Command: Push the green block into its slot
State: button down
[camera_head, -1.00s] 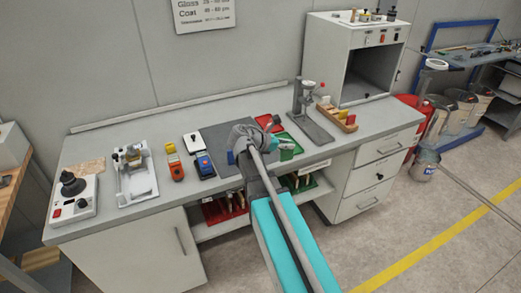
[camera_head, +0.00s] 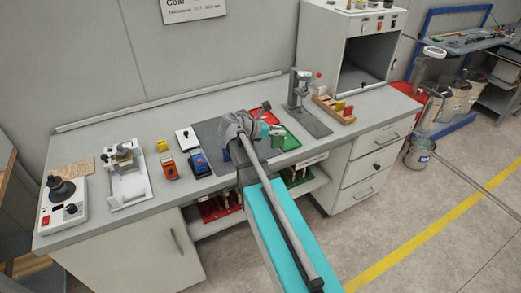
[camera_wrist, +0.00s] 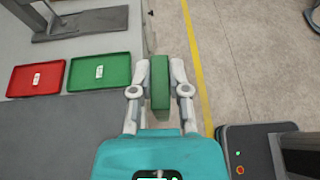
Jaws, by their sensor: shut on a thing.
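In the wrist view, my gripper (camera_wrist: 160,92) is shut on an upright-looking green block (camera_wrist: 159,72), with one finger on each side. The block appears over the front edge of the bench, with floor seen beyond it. In the head view my gripper (camera_head: 277,132) is small and partly hidden by my arm, near the green tray; the block cannot be made out there. A wooden rack (camera_head: 346,121) with red and yellow blocks stands to its right on the bench. Its slots are too small to tell apart.
A green tray (camera_wrist: 99,73) and a red tray (camera_wrist: 37,78) lie left of the block in the wrist view. A grey stand (camera_head: 313,122) is between the trays and the rack. A white cabinet (camera_head: 322,45) stands behind the rack.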

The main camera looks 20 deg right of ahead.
jog(key=shift+a, duration=0.15)
jog(key=shift+w+a, duration=0.1)
jog(key=shift+a, duration=0.1)
jog(key=shift+w+a, duration=0.1)
jog(key=shift+a, duration=0.5)
jog(key=w+d+f+b, duration=0.1)
jog(key=w+f+b, duration=0.8)
jog(key=w, duration=0.4)
jog(key=shift+d, duration=0.4)
